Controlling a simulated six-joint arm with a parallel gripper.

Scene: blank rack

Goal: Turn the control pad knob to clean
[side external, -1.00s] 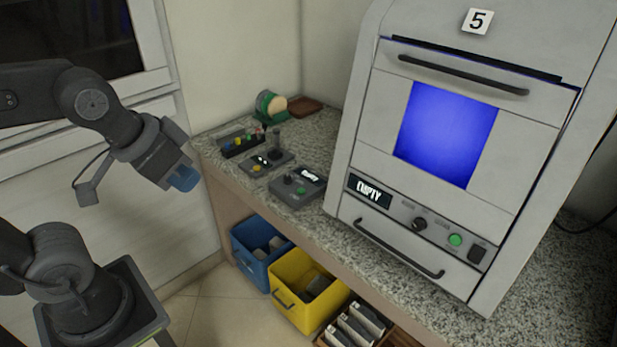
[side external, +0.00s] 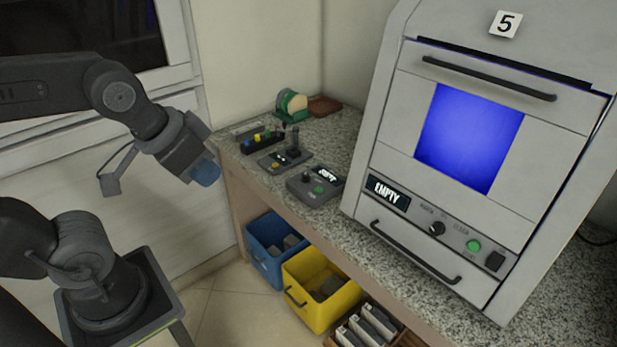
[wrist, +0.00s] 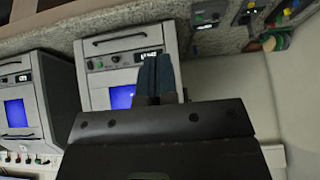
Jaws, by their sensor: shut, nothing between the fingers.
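A grey control pad (side external: 332,196) with a small display and a green button lies on the counter, left of the large machine. Its dark knob (side external: 307,178) stands on the pad's left part; its setting is too small to read. The pad also shows at the top of the wrist view (wrist: 208,14). The machine's front panel has another black knob (side external: 437,229) below a "CLEAN" label, beside a sign reading "EMPTY". My gripper (side external: 206,174), with blue fingertips, is shut and empty in the air left of the counter, apart from the pad. The fingers also show in the wrist view (wrist: 157,76).
A second pad with a yellow button and a joystick (side external: 285,159) lies behind the first. A blue bin (side external: 262,262) and a yellow bin (side external: 318,318) stand below the counter. The large machine (side external: 400,150) rises at the right. The air between gripper and pads looks free.

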